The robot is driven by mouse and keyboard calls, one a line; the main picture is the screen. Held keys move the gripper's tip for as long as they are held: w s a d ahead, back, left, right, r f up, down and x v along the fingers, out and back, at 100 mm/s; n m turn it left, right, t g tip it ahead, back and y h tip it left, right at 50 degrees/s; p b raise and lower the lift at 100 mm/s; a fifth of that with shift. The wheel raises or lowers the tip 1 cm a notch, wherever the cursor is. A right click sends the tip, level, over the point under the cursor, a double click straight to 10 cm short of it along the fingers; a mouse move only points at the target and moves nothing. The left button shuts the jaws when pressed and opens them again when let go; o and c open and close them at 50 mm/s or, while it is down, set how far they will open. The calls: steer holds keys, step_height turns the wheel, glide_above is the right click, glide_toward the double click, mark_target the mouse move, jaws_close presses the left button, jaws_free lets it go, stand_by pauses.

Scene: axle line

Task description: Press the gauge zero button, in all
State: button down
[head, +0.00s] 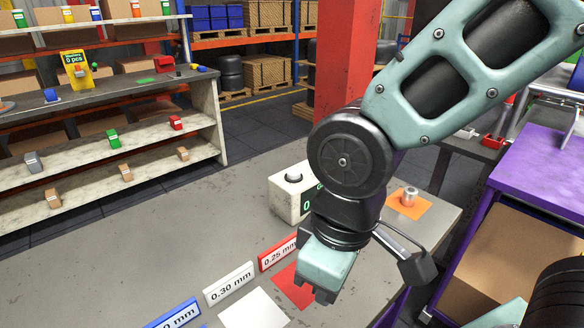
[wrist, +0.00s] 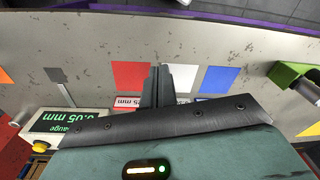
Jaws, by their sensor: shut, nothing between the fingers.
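The gauge (head: 290,203) is a pale box on the grey bench. A dark round knob with a light rim sits on its top; I cannot tell if that is the zero button. My arm hides part of its green display. In the wrist view the gauge (wrist: 88,116) is at lower left, reading 0.05 mm, with a yellow round button (wrist: 40,147) at its corner. My gripper (head: 325,292) points down over the bench near the red mat, apart from the gauge. In the wrist view my gripper's fingers (wrist: 160,72) are together and empty, between the red and white mats.
A metal cylinder (head: 409,197) stands on an orange mat (head: 418,210). A purple bench (head: 540,170) is at right. Shelving (head: 205,120) stands at left.

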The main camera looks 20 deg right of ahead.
steer(key=w+r+n+t+y+p, duration=0.1)
steer(key=w+r+p, duration=0.1)
steer(key=w+p, duration=0.3)
steer(key=w+d+r+n+t+p, duration=0.1)
steer(key=w+r+n+p, duration=0.15)
steer(key=w, duration=0.35)
steer(key=w+r+t+y+p, duration=0.1)
steer(key=w+r+p, duration=0.1)
steer(key=w+p, duration=0.3)
step_height(320, 180, up, 4)
steer(key=n+t+y+p, duration=0.2)
steer(key=n+t+p, duration=0.2)
steer(key=p, duration=0.6)
glide_above(298, 173)
steer(key=shift+w+b, duration=0.1)
steer(key=shift+b, duration=0.2)
steer(key=shift+f, duration=0.15)
step_height(298, 173, down, 8)
steer(key=b, duration=0.5)
steer(key=shift+r, duration=0.2)
steer(key=shift+f+b, duration=0.5)
steer(key=shift+b, duration=0.15)
steer(key=shift+f+b, duration=0.4)
steer(key=shift+b, duration=0.15)
